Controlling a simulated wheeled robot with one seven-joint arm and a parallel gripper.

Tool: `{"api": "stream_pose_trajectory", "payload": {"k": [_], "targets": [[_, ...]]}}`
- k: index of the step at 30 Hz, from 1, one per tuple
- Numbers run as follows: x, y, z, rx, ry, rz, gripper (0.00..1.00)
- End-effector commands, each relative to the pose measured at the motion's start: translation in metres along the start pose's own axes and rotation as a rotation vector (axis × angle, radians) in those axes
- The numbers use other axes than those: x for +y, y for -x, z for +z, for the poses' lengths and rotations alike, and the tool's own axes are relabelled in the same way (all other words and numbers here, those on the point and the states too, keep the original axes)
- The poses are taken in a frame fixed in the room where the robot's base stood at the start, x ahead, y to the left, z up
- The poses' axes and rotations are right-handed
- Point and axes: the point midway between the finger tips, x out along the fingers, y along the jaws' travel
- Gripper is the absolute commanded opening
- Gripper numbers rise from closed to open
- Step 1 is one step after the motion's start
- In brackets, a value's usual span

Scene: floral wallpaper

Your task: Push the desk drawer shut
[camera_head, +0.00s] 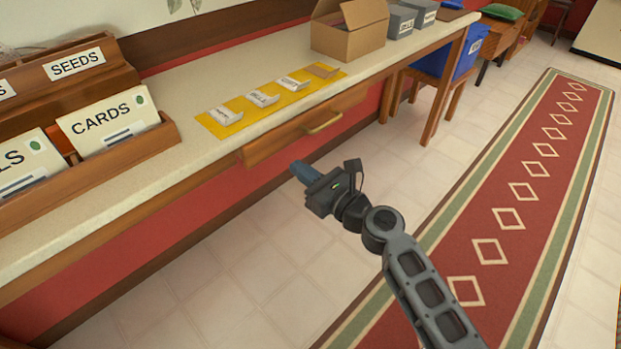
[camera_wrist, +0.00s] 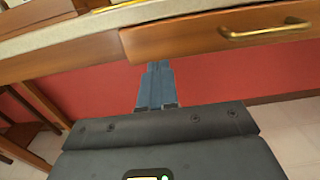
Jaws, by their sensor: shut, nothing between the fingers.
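The desk drawer (camera_head: 290,138) has a brown wooden front with a brass handle (camera_head: 323,122), under the pale top of the long desk (camera_head: 205,160). The drawer front sticks out a little from the desk's edge. In the wrist view the drawer front (camera_wrist: 190,40) is at the upper right, with its handle (camera_wrist: 265,29) towards the right edge. My gripper (camera_head: 298,170) has blue fingers, shut and empty. It is in front of and below the drawer's left part in the head view. In the wrist view its fingers (camera_wrist: 157,80) point at the drawer's lower left. I cannot tell whether they touch it.
On the desk are a yellow mat (camera_head: 213,125) with several labelled pieces, an open cardboard box (camera_head: 345,40), grey boxes and wooden card holders (camera_head: 150,140). A blue bin (camera_head: 455,62) stands on a chair at the right. The tiled floor and red runner (camera_head: 520,200) are clear.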

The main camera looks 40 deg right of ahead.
Motion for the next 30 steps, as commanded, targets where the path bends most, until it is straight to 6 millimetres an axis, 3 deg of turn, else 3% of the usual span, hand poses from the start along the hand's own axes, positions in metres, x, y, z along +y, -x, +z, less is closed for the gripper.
{"api": "stream_pose_trajectory", "payload": {"k": [6,12,30], "targets": [[0.001,-0.044,0.001,-0.001,0.002,0.002,0.00],[0.001,-0.070,0.000,0.000,0.001,0.002,0.00],[0.001,-0.085,-0.001,0.001,0.001,0.002,0.00]]}}
